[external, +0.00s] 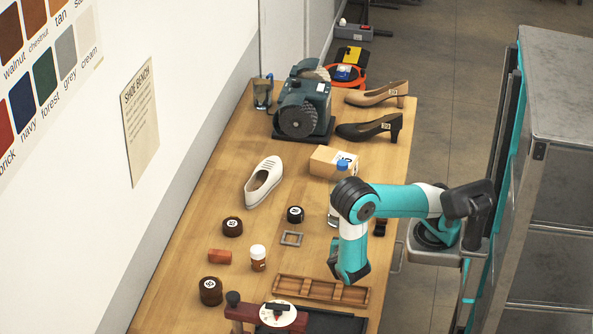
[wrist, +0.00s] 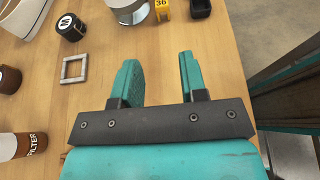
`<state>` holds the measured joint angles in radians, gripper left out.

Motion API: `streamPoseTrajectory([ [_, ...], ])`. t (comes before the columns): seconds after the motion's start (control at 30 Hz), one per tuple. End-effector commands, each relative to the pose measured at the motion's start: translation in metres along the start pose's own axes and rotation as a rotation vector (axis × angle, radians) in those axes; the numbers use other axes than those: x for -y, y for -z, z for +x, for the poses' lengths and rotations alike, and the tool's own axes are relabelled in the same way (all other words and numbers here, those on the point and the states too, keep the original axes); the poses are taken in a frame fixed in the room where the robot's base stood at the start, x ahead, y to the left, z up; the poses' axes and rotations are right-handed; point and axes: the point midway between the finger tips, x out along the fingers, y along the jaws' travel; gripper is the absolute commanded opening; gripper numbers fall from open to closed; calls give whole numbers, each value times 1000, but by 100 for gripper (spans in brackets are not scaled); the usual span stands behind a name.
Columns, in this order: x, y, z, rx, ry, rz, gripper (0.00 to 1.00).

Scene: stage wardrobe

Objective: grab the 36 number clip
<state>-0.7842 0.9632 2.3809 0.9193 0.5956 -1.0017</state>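The number 36 clip (wrist: 162,10) is a small yellow block with a dark "36" on its face. It stands at the top edge of the wrist view, beyond my fingertips and partly cut off. In the external view I cannot make it out; my arm covers that part of the bench. My gripper (wrist: 158,64) is open with nothing between its two teal fingers. In the external view my gripper (external: 347,275) points down over the bench, above the wooden tray.
A silver round-based item (wrist: 130,10) stands just left of the clip, and a small black holder (wrist: 200,8) just right. A grey square frame (wrist: 74,69) and dark tin (wrist: 70,27) lie further left. The wooden tray (external: 320,290) is near my gripper. Bare bench separates fingers and clip.

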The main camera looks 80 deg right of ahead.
Motion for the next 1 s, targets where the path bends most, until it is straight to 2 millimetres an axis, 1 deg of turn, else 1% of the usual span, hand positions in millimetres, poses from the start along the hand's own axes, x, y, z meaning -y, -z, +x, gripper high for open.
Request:
streamPoseTrajectory([
  [0.3,3,-2,72,0,12,-1,39],
  [0.4,3,-2,91,-1,10,1,39],
  [0.5,2,-1,104,-2,8,2,39],
  [0.67,2,0,113,-3,6,2,39],
  [0.73,3,0,120,-3,8,1,39],
  [0.9,4,3,146,-3,11,2,39],
  [1.0,4,4,158,-4,8,2,39],
])
